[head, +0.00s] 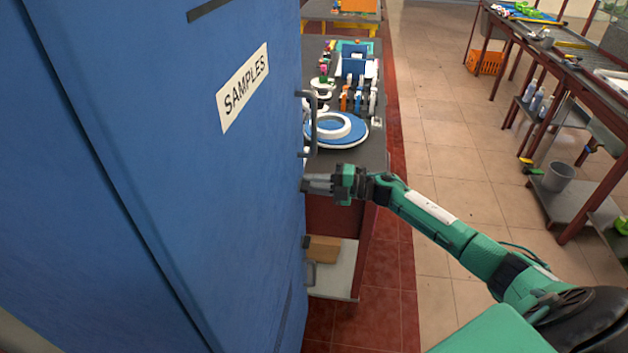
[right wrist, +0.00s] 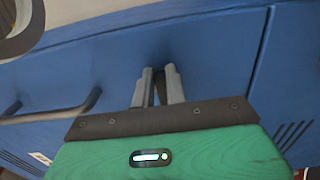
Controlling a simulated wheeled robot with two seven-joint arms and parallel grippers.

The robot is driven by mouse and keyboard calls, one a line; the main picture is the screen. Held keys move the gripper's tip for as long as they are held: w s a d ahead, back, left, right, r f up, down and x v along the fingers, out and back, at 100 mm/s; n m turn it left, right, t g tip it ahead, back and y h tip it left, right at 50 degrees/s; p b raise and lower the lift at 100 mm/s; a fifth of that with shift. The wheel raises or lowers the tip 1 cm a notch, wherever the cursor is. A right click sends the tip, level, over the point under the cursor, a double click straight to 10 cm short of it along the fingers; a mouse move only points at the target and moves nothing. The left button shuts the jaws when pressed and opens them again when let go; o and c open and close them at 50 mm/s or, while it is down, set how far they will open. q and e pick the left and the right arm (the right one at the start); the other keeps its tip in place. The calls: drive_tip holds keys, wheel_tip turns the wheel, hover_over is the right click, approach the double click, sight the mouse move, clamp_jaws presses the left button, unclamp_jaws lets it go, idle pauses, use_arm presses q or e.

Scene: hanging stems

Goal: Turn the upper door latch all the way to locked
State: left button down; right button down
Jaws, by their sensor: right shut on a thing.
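The blue cabinet door (head: 240,190) has a "SAMPLES" label. My right gripper (head: 312,185) is at its face, just below the dark bar handle (head: 312,125). In the right wrist view the two grey fingers (right wrist: 158,90) are closed around a narrow dark piece, the upper latch (right wrist: 160,86). The fingers hide most of it, so I cannot tell its exact angle. The handle also shows in the right wrist view (right wrist: 60,112), left of the fingers and apart from them. My left gripper is not in view.
Behind the door stands a bench (head: 376,150) with a blue and white round plate (head: 335,130) and several small items. A rack table (head: 560,60), an orange crate (head: 487,60) and a grey bin (head: 558,176) are at the right. The tiled floor between is clear.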

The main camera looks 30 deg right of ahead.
drive_tip(key=shift+f, duration=0.1)
idle(0.3)
drive_tip(key=c, duration=1.4)
unclamp_jaws()
drive_tip(key=shift+c, duration=0.2)
